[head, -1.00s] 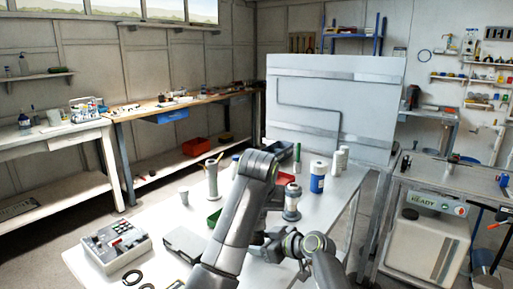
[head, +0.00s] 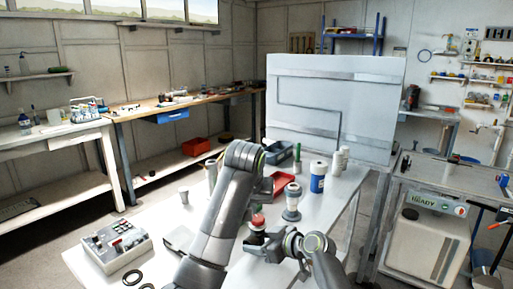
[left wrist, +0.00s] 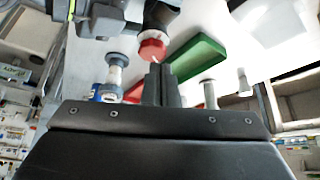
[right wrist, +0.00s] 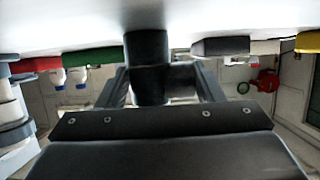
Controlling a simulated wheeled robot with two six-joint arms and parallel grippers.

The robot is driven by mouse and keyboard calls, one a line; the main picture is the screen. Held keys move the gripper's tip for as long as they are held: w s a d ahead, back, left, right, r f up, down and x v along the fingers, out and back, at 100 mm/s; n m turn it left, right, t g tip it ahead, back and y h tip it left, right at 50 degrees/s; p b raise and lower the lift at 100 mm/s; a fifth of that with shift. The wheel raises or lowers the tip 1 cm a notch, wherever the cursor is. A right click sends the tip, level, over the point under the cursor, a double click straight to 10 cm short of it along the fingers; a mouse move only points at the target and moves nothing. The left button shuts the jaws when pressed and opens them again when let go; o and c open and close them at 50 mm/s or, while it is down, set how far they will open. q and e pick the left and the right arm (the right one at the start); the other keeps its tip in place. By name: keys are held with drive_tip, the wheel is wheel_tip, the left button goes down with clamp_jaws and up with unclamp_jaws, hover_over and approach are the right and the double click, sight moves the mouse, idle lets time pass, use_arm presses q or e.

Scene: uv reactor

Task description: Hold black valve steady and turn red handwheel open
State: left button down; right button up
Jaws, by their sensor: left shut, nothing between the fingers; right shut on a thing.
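The red handwheel (head: 257,221) sits on top of the black valve (head: 255,238), which stands on the white table. In the left wrist view the handwheel (left wrist: 152,49) is just beyond the tips of my left gripper (left wrist: 160,72). That gripper is shut and empty; my left arm mostly hides it in the head view. My right gripper (head: 270,246) is low at the valve's right side. In the right wrist view it is shut on the black valve body (right wrist: 147,60), between its fingers (right wrist: 162,82). The handwheel is not visible in that view.
A red tray (head: 283,183), a white-and-grey canister (head: 291,205) and a blue-banded bottle (head: 318,178) stand behind the valve. A green tray (left wrist: 195,62) lies near the handwheel. A grey control box (head: 117,243) and black rings (head: 132,277) are at the front left.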

use_arm(q)
drive_tip(key=shift+f, duration=2.75)
drive_tip(key=shift+w+d, duration=0.1)
drive_tip(key=shift+w, duration=0.15)
drive_tip(key=shift+d, duration=0.25)
drive_tip(key=shift+s+d, duration=0.1)
drive_tip(key=shift+d, duration=0.55)
drive_tip(key=shift+s, duration=0.3)
wheel_tip(320, 180, up, 6)
drive_tip(key=shift+s, duration=0.1)
